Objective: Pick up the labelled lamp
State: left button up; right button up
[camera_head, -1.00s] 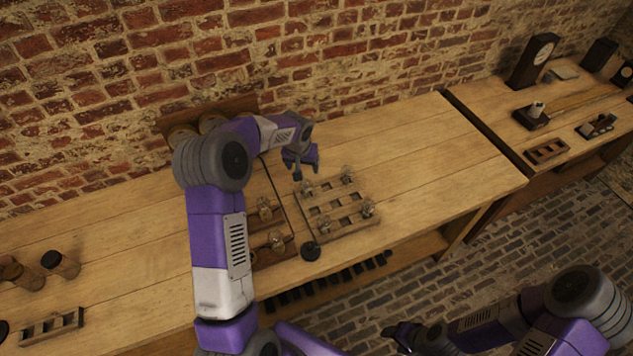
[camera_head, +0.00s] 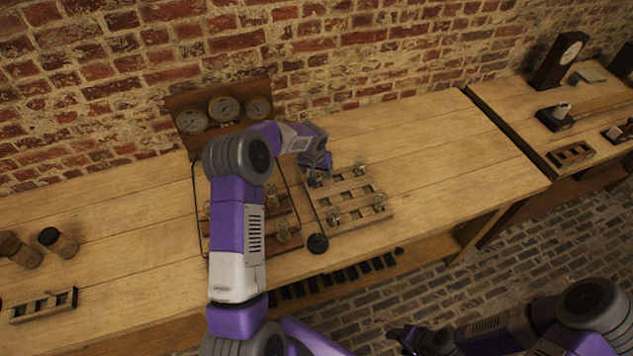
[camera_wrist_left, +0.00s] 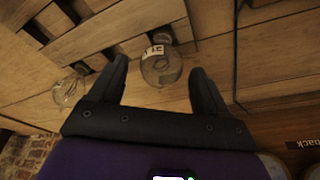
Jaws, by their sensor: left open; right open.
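In the left wrist view, a clear glass lamp (camera_wrist_left: 162,70) with a white label bearing dark marks sits at the edge of a wooden rack. My left gripper (camera_wrist_left: 159,72) is open, with one finger on each side of the lamp's bulb; I cannot tell whether they touch it. In the head view my left gripper (camera_head: 317,168) is over the back left corner of the slotted wooden rack (camera_head: 362,216), and it hides the lamp there. Other lamps stand at the rack's back right (camera_head: 360,164), right (camera_head: 380,201) and front left (camera_head: 333,216). My right gripper (camera_head: 400,334) is open and empty, off the table's front.
A second lamp (camera_wrist_left: 70,90) is near the left finger in the wrist view. A gauge board (camera_head: 222,113) stands by the wall behind my left arm. A black round knob (camera_head: 317,243) is beside the rack's front left. The bench right of the rack is clear.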

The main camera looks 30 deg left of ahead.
pick_arm(q)
jog(key=shift+w+f, duration=0.15)
jog(key=shift+f, duration=0.45)
jog(key=c, duration=1.2)
jog(key=shift+r, duration=0.1)
